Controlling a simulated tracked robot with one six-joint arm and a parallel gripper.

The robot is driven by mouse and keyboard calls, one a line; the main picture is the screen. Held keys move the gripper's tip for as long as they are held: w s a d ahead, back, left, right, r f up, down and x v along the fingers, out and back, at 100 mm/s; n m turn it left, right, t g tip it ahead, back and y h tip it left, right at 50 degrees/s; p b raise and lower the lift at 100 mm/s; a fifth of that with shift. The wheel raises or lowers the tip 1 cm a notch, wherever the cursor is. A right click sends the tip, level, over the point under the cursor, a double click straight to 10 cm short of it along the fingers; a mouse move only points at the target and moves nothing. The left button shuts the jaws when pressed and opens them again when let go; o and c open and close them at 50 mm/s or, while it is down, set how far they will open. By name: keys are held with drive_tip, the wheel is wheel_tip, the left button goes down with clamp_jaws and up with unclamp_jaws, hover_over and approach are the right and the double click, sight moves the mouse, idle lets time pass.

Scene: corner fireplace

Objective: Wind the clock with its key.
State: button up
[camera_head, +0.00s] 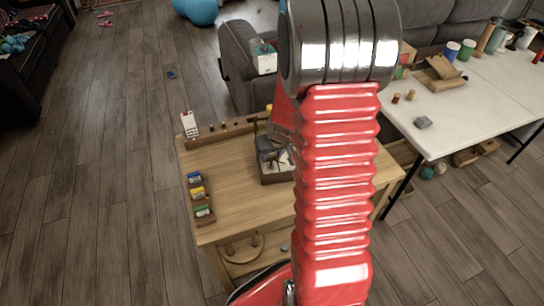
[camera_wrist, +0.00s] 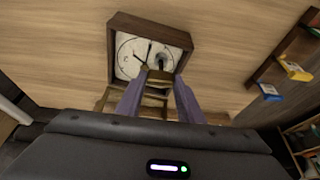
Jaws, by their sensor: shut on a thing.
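The clock (camera_wrist: 183,38) has a square dark wooden frame and a white face with dark marks and hands, seen ahead of my gripper in the wrist view. In the head view the clock (camera_head: 277,180) sits on the wooden table, partly hidden by my arm. My gripper (camera_wrist: 160,80) has its two purplish fingers closed in on a small brass-brown piece, which looks like the key (camera_wrist: 160,75), at the lower edge of the clock face. A dark round spot shows on the face just beyond it. I cannot tell whether the key sits in the clock.
The wooden table (camera_head: 230,218) has a rack of small coloured boxes (camera_head: 198,193) along its left edge and a low wooden ledge at the back. A white table (camera_head: 460,105) with jars stands at right. A grey sofa is behind. The floor at left is mostly clear.

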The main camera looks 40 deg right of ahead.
drive_tip(key=shift+r, duration=1.9)
drive_tip(key=shift+n+y, duration=0.3)
drive_tip(key=shift+n, duration=0.5)
drive_tip(key=n+g+y, duration=0.1)
drive_tip(key=n, duration=0.4)
drive_tip(key=n+g+y, duration=0.1)
drive_tip(key=n+y, duration=0.1)
drive_tip(key=n, duration=0.4)
drive_tip(key=n+g+y, duration=0.1)
drive_tip(key=n, duration=0.4)
drive_tip(key=shift+y, duration=0.4)
drive_tip(key=shift+a, duration=0.1)
drive_tip(key=w+a+r+m+t+h, duration=0.1)
drive_tip(key=w+a+r+m, duration=0.1)
drive_tip(key=a+m, duration=0.2)
drive_tip(key=w+a+r+m+t+h, duration=0.1)
drive_tip(key=w+a+m, duration=0.2)
drive_tip(key=a, duration=0.8)
drive_tip(key=w+a+r+m+t+h, duration=0.1)
drive_tip(key=w+a+r+m+h, duration=0.1)
drive_tip(key=a+m, duration=0.5)
drive_tip(key=shift+w+a+r, duration=0.2)
drive_tip(key=shift+w+r, duration=0.15)
drive_tip(key=shift+w, duration=0.2)
